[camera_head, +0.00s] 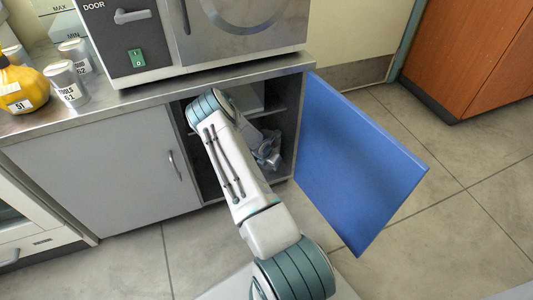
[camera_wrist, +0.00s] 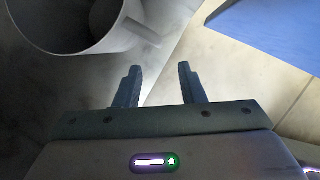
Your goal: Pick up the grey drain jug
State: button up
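A grey jug (camera_wrist: 75,42) shows in the wrist view at the upper left, cut off by the frame's top edge. I see its round rim and dark inside, and a part that looks like its handle or spout juts to the right. My gripper (camera_wrist: 160,68) is open, with nothing between its two dark fingers. The fingertips are just below and to the right of the jug, apart from it in the picture. In the head view my gripper (camera_head: 267,155) is inside the open cabinet, partly hidden by my arm. I cannot make out the jug there.
The cabinet (camera_head: 95,170) has its blue door (camera_head: 355,165) swung open on the right; the door also shows in the wrist view (camera_wrist: 275,25). A shelf (camera_head: 282,106) is inside. An incubator (camera_head: 200,40) stands above. A yellow bottle (camera_head: 22,88) and tool cups are on the counter.

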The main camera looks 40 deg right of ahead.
jog(key=b+x, duration=0.3)
jog(key=x, duration=0.4)
jog(key=shift+w+d+f+b, duration=0.1)
jog(key=shift+d+f+b, duration=0.2)
jog(key=shift+b, duration=0.1)
grip_shut()
